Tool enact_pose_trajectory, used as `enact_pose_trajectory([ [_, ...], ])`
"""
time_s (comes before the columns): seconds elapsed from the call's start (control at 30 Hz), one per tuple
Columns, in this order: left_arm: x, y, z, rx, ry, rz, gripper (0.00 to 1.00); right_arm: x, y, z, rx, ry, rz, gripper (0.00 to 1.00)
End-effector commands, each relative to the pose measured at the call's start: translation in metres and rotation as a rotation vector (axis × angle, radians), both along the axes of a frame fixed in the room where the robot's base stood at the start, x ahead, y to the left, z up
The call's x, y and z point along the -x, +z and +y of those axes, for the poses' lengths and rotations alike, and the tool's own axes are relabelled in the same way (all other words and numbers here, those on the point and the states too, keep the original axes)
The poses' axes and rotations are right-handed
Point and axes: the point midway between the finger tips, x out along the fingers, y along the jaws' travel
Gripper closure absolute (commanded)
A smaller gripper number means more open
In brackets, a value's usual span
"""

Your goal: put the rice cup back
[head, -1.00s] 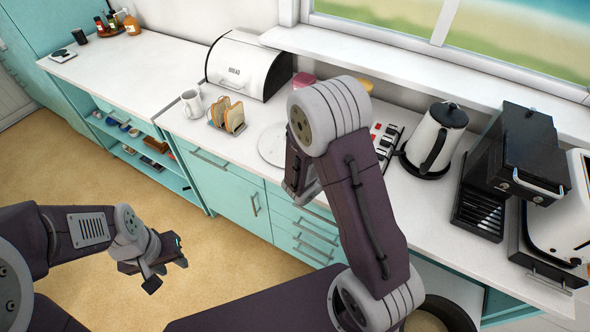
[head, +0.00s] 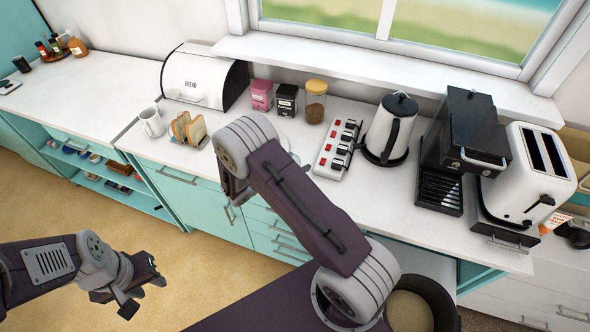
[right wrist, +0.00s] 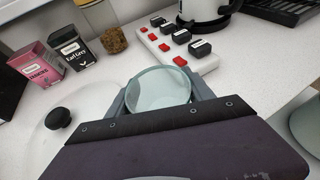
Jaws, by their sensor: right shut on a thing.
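The rice cup (right wrist: 160,90) is a clear, round cup in the right wrist view. My right gripper (right wrist: 161,98) is shut on it, with a finger on each side. The cup is near the worktop, beside a white lid with a black knob (right wrist: 58,118); I cannot tell whether it touches the worktop. In the head view my right arm hides the cup and most of that gripper. A dark round bin with pale contents, perhaps rice (head: 408,312), shows low in the head view, partly behind my arm. My left gripper (head: 143,294) is open and empty above the floor.
On the worktop stand a bread box (head: 207,80), a mug (head: 152,122), a toast rack (head: 187,128), tea tins (head: 286,100), a cork-topped jar (head: 315,103), a red-switched power strip (head: 338,150), a kettle (head: 388,130), a coffee machine (head: 463,145) and a toaster (head: 527,170).

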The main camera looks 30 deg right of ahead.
Motion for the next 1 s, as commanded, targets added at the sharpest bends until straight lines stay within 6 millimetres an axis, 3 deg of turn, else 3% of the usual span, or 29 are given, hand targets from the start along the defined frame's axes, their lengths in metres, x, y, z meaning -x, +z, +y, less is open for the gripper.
enact_pose_trajectory([
  [0.07,0.0,0.0,0.0,0.0,0.0,0.0,0.64,0.0,-0.002,0.0,0.001,0.0,0.001,0.88],
  [0.3,0.0,0.007,0.0,0.0,0.0,0.0,0.64,0.0,-0.038,0.0,0.002,0.001,0.001,0.88],
  [0.67,0.0,0.002,0.0,0.0,0.0,0.0,0.64,0.0,-0.045,0.0,0.0,0.001,0.0,0.88],
  [0.7,0.0,0.002,0.0,0.0,0.0,0.0,0.64,0.0,-0.045,0.0,0.0,0.001,0.0,0.37],
  [0.77,0.0,0.003,0.0,0.0,0.0,0.0,0.64,0.0,-0.044,0.0,0.0,0.001,0.0,0.2],
  [1.0,0.0,0.003,0.0,0.0,0.0,0.0,0.64,0.0,-0.043,0.0,0.0,0.001,0.0,0.18],
])
